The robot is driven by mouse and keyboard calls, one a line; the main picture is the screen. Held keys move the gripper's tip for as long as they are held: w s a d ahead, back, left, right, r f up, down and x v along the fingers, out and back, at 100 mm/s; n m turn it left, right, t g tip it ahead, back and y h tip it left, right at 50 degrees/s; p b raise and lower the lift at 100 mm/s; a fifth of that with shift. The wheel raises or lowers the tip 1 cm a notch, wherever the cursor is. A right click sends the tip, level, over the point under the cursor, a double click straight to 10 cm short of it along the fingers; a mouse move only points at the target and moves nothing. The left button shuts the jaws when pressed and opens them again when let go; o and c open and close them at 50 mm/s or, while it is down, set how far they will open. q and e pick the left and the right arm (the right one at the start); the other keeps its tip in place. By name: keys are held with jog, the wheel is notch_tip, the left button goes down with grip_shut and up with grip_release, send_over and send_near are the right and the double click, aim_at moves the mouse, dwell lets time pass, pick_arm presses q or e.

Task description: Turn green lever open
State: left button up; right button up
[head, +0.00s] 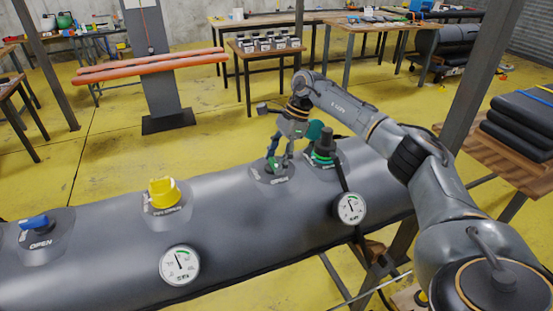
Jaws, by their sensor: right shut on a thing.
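A long grey inflatable tube (110,250) lies across the front, with several valves on top. The green lever (272,163) sits on a round patch marked OPEN, right of the middle. My right gripper (277,158) comes down from above and is shut on the green lever, hiding much of it. A blue lever (34,222) on a patch marked OPEN is at the far left. A yellow valve knob (163,192) stands between them. My left gripper is not in view.
Two pressure gauges, one (180,265) at the front left and one (351,208) at the right, hang on the tube. A black hose fitting (325,146) stands just right of my right gripper. Folded dark boats (522,118) lie on a wooden table at the right.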

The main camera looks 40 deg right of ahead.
jog(key=o, duration=1.1)
jog(key=shift+o, duration=0.2)
jog(key=shift+r, duration=0.1)
jog(key=v, duration=1.1)
jog(key=shift+d+r, duration=0.3)
jog(key=shift+r, duration=0.05)
